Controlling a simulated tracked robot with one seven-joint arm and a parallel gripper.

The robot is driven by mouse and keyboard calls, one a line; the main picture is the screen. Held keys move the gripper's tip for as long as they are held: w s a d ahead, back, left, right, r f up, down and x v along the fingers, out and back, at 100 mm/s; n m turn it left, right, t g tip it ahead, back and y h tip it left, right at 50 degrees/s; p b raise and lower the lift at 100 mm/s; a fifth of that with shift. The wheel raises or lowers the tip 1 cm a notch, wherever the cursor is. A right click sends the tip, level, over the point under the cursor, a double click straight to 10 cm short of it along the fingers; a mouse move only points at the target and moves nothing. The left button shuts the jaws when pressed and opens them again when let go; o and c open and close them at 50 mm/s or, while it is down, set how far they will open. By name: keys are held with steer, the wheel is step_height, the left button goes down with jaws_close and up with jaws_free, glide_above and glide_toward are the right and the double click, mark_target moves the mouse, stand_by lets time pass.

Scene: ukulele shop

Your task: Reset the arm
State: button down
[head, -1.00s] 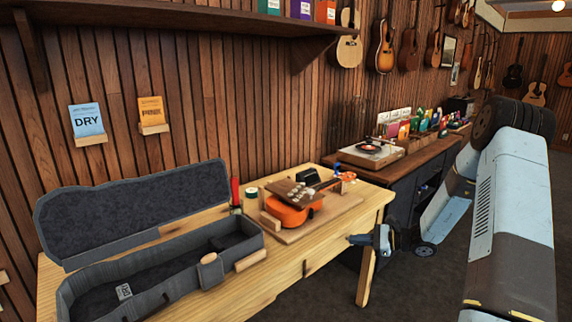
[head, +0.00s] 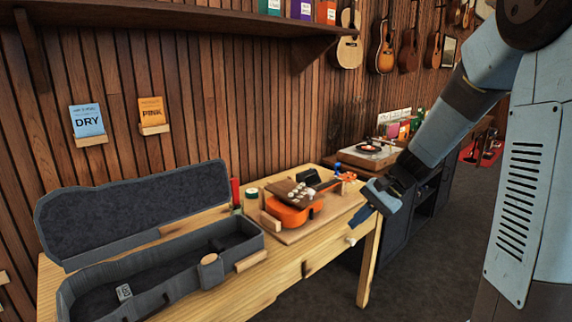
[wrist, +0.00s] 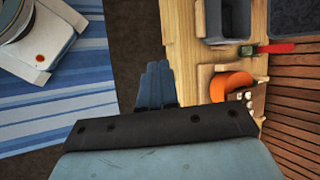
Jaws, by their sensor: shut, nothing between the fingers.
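My gripper (head: 361,215) is shut and empty in the head view, just off the right end of the wooden workbench (head: 335,246). My arm reaches down to it from the upper right. In the wrist view the closed blue fingers of my gripper (wrist: 155,85) point up the picture, over the dark floor beside the bench edge. An orange ukulele (head: 291,214) lies on a wooden board on the bench, left of my gripper and apart from it. Part of its orange body also shows in the wrist view (wrist: 232,84).
An open grey instrument case (head: 150,272) fills the bench's left part. A turntable (head: 368,152) stands on a dark counter behind my arm. A shelf (head: 160,16) and several guitars hang on the wall. A blue striped rug (wrist: 60,100) lies on the floor.

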steer(key=s+d+r+n+t+h, duration=0.2)
steer(key=s+r, duration=0.4)
steer(key=s, duration=0.4)
steer(key=s+d+r+n+t+h, duration=0.3)
steer(key=s+r+n+h, duration=0.2)
steer(key=s, duration=0.6)
steer(key=shift+r+h, duration=0.4)
steer(key=shift+r, duration=0.5)
